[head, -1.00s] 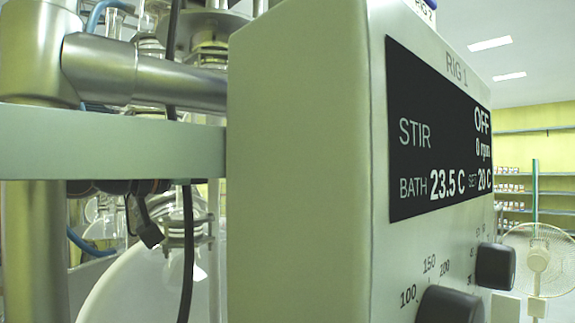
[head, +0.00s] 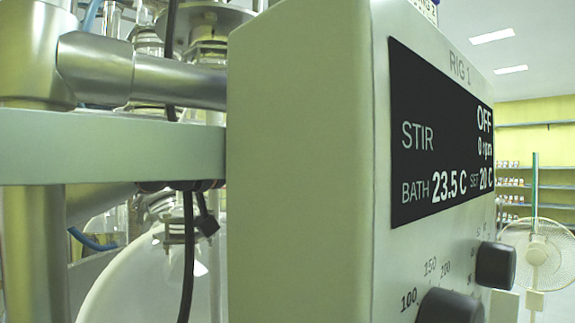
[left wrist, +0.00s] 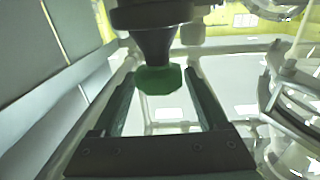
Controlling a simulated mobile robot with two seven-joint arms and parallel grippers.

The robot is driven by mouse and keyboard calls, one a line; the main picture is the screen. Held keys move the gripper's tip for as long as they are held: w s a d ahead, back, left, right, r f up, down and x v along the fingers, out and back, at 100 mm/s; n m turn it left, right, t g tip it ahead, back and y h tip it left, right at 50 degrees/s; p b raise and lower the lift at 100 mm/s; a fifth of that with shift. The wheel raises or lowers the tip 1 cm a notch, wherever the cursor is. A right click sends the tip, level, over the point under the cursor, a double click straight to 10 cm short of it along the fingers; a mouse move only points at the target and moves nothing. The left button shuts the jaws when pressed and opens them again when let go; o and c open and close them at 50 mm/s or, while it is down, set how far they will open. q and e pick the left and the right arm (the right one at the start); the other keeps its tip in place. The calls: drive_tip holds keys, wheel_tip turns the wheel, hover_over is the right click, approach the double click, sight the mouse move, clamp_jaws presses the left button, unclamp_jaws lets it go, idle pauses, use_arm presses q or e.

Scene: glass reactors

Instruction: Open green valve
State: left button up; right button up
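The green valve knob (left wrist: 160,80) shows in the left wrist view, below a dark, tapering stem (left wrist: 153,45). My left gripper (left wrist: 161,78) has its two fingers apart, one on each side of the knob at their far ends. The finger ends look very near the knob's sides; I cannot tell whether they touch it. The green knob cannot be made out in the head view, where the control box fills the middle. Neither gripper shows in the head view.
The RIG 1 control box (head: 300,170) with its display and black dials (head: 495,265) stands very close. A metal frame bar (head: 110,145) and a round glass vessel (head: 130,285) are at left. A fan (head: 540,255) and shelves (head: 540,165) are behind at right.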

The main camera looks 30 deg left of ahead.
use_arm(q)
drive_tip(key=c, duration=1.1)
drive_tip(key=shift+o, duration=0.2)
drive_tip(key=n+y+b, duration=0.1)
drive_tip(key=y+b, duration=0.1)
drive_tip(key=n+t+y+b, duration=0.1)
drive_tip(key=y+b, duration=0.1)
drive_tip(key=b, duration=0.1)
drive_tip(key=shift+d+f, duration=0.15)
drive_tip(key=shift+f, duration=0.2)
drive_tip(key=shift+r+n+y+b, duration=0.15)
drive_tip(key=shift+n+y+b, duration=0.5)
drive_tip(key=shift+n+y, duration=0.35)
drive_tip(key=shift+r+n+y, duration=0.1)
drive_tip(key=shift+n+y, duration=0.3)
drive_tip(key=shift+y, duration=0.3)
drive_tip(key=o, duration=1.4)
drive_tip(key=shift+r, duration=0.1)
